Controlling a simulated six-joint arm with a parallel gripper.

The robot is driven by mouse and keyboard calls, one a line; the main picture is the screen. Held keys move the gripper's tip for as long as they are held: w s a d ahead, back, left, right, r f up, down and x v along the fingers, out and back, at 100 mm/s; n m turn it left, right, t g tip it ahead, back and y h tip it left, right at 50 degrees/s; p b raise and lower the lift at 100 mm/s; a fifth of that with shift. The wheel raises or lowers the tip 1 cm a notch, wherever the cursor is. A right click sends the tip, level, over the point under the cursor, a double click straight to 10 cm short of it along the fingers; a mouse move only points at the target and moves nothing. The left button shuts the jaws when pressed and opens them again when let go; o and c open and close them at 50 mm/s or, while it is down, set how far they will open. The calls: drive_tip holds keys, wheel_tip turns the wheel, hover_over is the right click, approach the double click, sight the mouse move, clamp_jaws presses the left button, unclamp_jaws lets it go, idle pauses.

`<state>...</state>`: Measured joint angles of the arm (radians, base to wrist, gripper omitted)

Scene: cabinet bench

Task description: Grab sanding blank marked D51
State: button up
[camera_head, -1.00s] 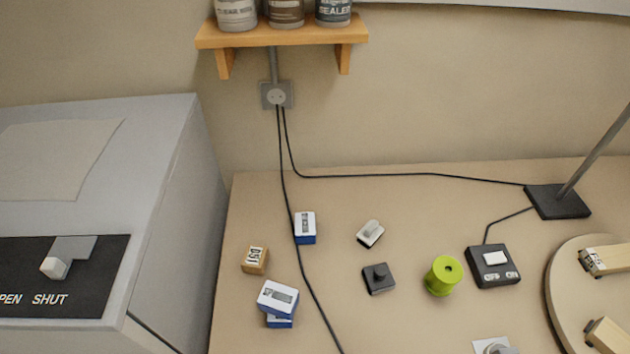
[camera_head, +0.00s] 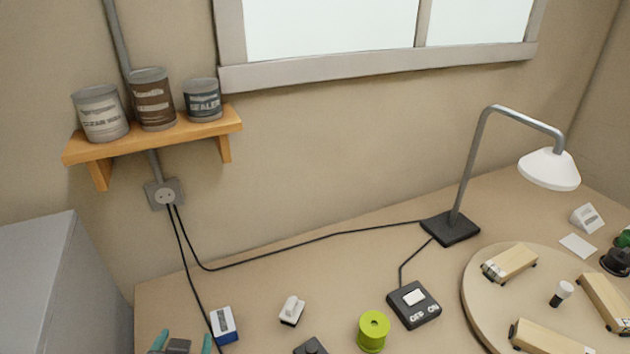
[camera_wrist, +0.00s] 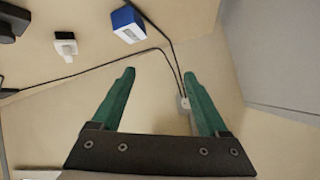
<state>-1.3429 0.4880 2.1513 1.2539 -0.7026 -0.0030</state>
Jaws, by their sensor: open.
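The blank marked D51 is not visible in either current view; the bench area where it lay is outside the head view's lower edge. My gripper (camera_head: 182,341) shows at the bottom left of the head view, with its two teal fingers apart. In the wrist view my gripper (camera_wrist: 160,78) is open with nothing between its fingers. A blue and white block (camera_head: 224,325) lies just right of my gripper; it also shows at the top of the wrist view (camera_wrist: 128,24).
A black cable (camera_head: 300,249) runs over the bench past the block. A small white-topped item (camera_head: 292,310), a green spool (camera_head: 373,331) and a switch box (camera_head: 414,305) stand to the right. A lamp (camera_head: 451,228) and a round board (camera_head: 475,285) with wooden pieces are farther right. A grey cabinet (camera_head: 45,290) stands left.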

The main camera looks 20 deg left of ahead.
drive_tip(key=s+a+f+n+t, duration=0.2)
drive_tip(key=s+f+n+t, duration=0.1)
drive_tip(key=s, duration=0.5)
wheel_tip(320, 180, down, 8)
drive_tip(key=shift+r, duration=0.25)
drive_tip(key=x, duration=0.7)
drive_tip(key=shift+w+a+f, duration=0.2)
drive_tip(key=shift+a+f, duration=0.05)
drive_tip(key=shift+a, duration=0.05)
drive_tip(key=c, duration=1.2)
drive_tip(key=shift+o, duration=0.2)
